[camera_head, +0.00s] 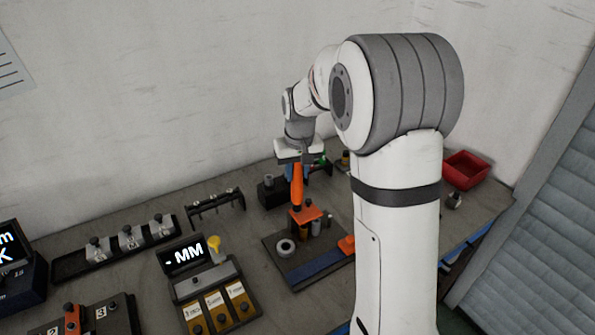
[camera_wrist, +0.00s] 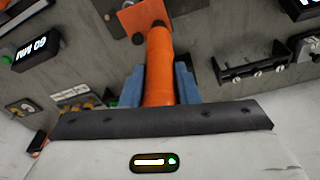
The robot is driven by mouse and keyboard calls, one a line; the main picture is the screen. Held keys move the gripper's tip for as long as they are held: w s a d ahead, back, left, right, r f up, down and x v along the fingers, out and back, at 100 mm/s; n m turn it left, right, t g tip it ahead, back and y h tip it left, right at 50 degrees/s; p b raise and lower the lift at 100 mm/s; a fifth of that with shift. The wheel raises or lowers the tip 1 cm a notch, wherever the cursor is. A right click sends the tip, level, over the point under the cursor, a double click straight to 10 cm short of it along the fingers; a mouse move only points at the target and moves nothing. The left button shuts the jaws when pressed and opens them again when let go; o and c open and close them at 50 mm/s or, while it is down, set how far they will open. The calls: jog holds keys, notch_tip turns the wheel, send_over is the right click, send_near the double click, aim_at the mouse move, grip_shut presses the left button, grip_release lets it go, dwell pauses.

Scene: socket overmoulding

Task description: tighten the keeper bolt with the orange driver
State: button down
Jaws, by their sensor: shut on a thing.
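The orange driver (camera_head: 297,187) hangs roughly upright below my gripper (camera_head: 298,167). In the wrist view my gripper (camera_wrist: 159,78) has its blue fingers on both sides of the driver (camera_wrist: 160,68), shut on it. The driver's lower end is above or at an orange keeper plate (camera_head: 307,214) on the dark fixture base (camera_head: 278,262). In the wrist view the plate (camera_wrist: 137,18) shows small dark round parts beside the driver. I cannot tell which is the keeper bolt, or whether the driver tip touches it; the tip is hidden.
A grey ring (camera_head: 285,248) and an orange block (camera_head: 347,245) sit on the fixture base. A black rack (camera_head: 215,203) stands behind left. A display (camera_head: 184,256) and a tray with yellow slots (camera_head: 217,310) are at front left. A red bin (camera_head: 466,169) is at right.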

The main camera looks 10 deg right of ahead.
jog(key=shift+r+p, duration=1.15)
jog(key=shift+r, duration=0.95)
jog(key=shift+w, duration=0.15)
